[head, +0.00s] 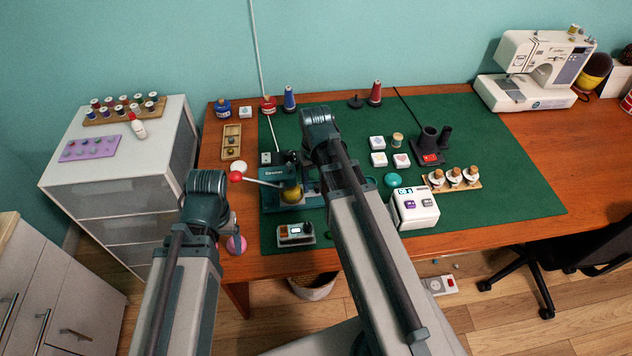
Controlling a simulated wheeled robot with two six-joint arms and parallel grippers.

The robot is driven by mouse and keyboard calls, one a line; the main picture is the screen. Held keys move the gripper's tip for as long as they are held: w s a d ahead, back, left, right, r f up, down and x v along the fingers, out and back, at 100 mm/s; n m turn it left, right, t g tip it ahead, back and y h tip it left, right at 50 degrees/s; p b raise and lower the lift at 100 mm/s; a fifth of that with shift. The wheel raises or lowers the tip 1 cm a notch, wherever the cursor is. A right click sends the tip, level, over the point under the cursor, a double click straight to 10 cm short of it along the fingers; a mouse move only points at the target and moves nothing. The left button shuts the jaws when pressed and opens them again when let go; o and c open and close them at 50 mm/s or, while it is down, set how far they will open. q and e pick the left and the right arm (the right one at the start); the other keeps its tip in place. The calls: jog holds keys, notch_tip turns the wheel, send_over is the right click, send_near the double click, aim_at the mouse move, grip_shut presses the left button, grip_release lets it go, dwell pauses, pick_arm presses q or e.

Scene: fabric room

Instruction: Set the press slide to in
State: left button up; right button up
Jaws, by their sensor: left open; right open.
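The press (268,199) is a teal machine on the left part of the green mat, with a brass-yellow round part (291,194) at its middle. A pale lever runs left from it to a red ball knob (235,176). The slide itself and its position cannot be made out, as my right arm covers the press's right side. My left gripper (228,222) is left of the press, over the table's front left edge, partly hidden by its arm. My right gripper (296,158) is just behind the press, mostly hidden by its wrist. Neither visibly holds anything.
A small device with a display (296,235) sits in front of the press. A white box with a display (415,208) stands right of my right arm. The mat's right part (510,180) is clear.

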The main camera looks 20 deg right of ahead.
jog(key=shift+r, duration=0.1)
pick_arm(q)
notch_tip(320, 180, up, 14)
jog(key=p, duration=1.4)
pick_arm(e)
notch_tip(320, 180, up, 14)
pick_arm(q)
jog(key=shift+f, duration=0.15)
pick_arm(e)
jog(key=shift+f, duration=0.2)
